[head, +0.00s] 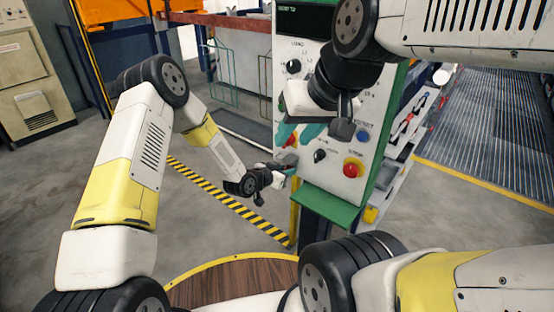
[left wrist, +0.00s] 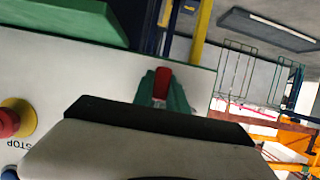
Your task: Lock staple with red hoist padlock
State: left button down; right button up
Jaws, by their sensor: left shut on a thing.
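The red padlock (left wrist: 161,82) shows in the left wrist view between the green fingers of my left gripper (left wrist: 163,92), which is shut on it. The near part of the gripper body covers the lower middle of that view. In the head view my left gripper (head: 289,160) is at the left edge of the control panel (head: 334,150). A small red patch (head: 292,139) shows just above it; I cannot tell if it is the padlock. My right gripper (head: 299,131) is above, in front of the panel, with its teal fingers apart. I cannot make out the staple.
The panel carries a red stop button (head: 353,167), a blue button (head: 362,135) and black knobs. A green ledge (head: 330,208) juts out below. A wire rack (head: 220,75) stands behind at left. The floor left of the striped line (head: 225,195) is clear.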

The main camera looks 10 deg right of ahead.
pick_arm(q)
jog(key=shift+f, duration=0.25)
dwell(0.5)
jog(key=c, duration=1.3)
grip_release()
jog(key=shift+o, duration=0.2)
jog(key=s+a+r+n+y, duration=0.2)
jog(key=s+a+r+y, duration=0.15)
jog(key=a+r, duration=0.9)
jog(key=s+a+r+n+y, duration=0.2)
jog(key=s+a+r+y, duration=0.15)
jog(key=a+r, duration=0.95)
jog(key=s+a+r+n, duration=0.2)
jog(key=s+a+r, duration=0.1)
jog(key=s, duration=0.4)
jog(key=s+a+r+n+g+y, duration=0.1)
jog(key=s+a+r+n, duration=0.1)
jog(key=s, duration=0.6)
jog(key=s+a+r+n+g, duration=0.1)
jog(key=s+a+r, duration=0.2)
jog(key=s+a, duration=0.2)
jog(key=s, duration=0.3)
jog(key=shift+r+n+y, duration=0.3)
jog(key=shift+n, duration=0.1)
